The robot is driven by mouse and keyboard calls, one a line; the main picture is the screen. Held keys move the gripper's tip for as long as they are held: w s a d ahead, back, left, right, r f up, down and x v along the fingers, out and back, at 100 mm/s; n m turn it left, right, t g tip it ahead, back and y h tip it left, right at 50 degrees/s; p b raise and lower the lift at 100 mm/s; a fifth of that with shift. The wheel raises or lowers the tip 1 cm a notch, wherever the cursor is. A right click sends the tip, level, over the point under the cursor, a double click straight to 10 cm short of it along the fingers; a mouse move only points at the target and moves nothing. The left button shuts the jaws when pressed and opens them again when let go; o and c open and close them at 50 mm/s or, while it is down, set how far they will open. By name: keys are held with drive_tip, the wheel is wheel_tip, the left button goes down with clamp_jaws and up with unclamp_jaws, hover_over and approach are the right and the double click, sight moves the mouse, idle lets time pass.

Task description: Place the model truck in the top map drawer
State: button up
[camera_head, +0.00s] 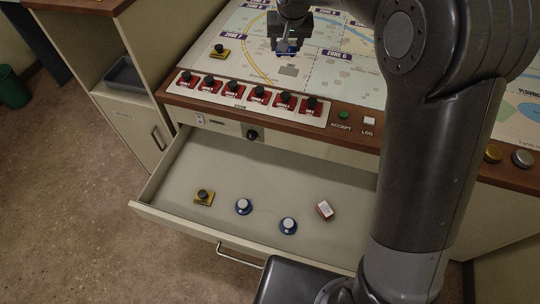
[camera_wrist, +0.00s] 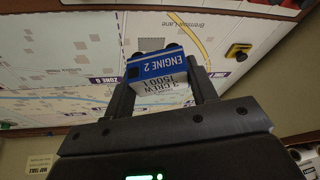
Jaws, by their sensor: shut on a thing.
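The model truck (camera_wrist: 158,66) is a small blue and white block marked "ENGINE 2", with dark wheels. My gripper (camera_wrist: 160,84) is shut on it, one finger on each side. The top map drawer (camera_head: 250,172) is pulled open in front of the console, nearer the camera than my gripper. My arm hides its right part.
The drawer's back half looks bare. A row of red knobbed switches (camera_head: 260,95) lines the console edge. Another yellow piece (camera_head: 220,52) sits on the map.

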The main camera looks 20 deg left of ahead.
drive_tip(key=s+a+n+y, duration=0.1)
drive_tip(key=s+a+n, duration=0.2)
drive_tip(key=s, duration=0.6)
drive_tip(key=s+a+n, duration=0.2)
drive_tip(key=s+a, duration=0.1)
drive_tip(key=s, duration=0.6)
hover_over(220, 175)
drive_tip(key=s+d, duration=0.1)
drive_tip(key=shift+g, duration=0.4)
wheel_tip(220, 175, down, 40)
drive_tip(key=shift+d+r, duration=0.1)
drive_tip(key=shift+r, duration=0.1)
drive_tip(key=shift+f, duration=1.95)
drive_tip(key=o, duration=0.5)
drive_tip(key=shift+f, duration=0.15)
drive_tip(key=o, duration=0.5)
drive_tip(key=shift+c, duration=0.2)
